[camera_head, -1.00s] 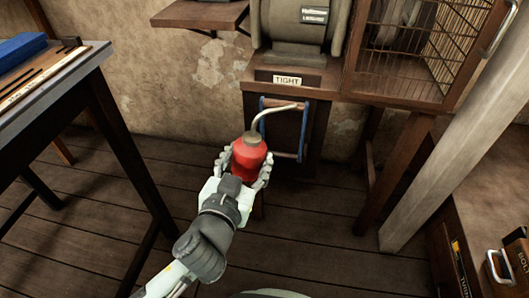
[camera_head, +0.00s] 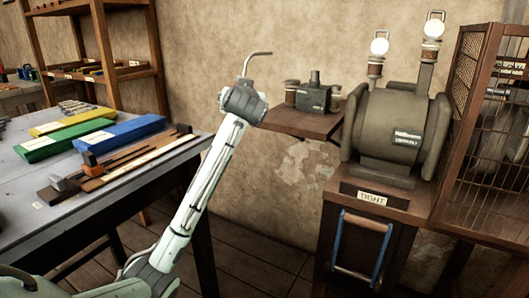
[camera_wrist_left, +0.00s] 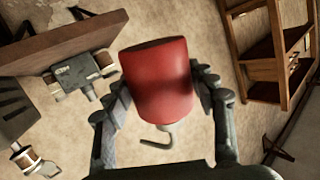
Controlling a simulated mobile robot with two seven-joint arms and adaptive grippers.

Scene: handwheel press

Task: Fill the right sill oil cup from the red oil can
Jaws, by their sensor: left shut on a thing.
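My left gripper (camera_head: 244,98) is raised between the workbench and the wall shelf in the head view, with its fingers hidden behind the wrist. In the left wrist view its fingers are shut around the red oil can (camera_wrist_left: 158,80). The can's bent spout (camera_head: 254,62) shows above the wrist in the head view. A small dark fitting (camera_head: 314,94) with a brownish cup at each end stands on the shelf; its right cup (camera_head: 336,97) is apart from the spout. Two round-topped cups also stand on the machine; no label marks which cup is the sill one. My right gripper is out of view.
The grey drum-shaped machine (camera_head: 391,132) stands on a cabinet labelled TIGHT (camera_head: 372,198), right of the wooden shelf (camera_head: 300,122). A mesh cage is at far right. The workbench (camera_head: 24,220) at left carries coloured boxes and tools. Bare wall lies behind my gripper.

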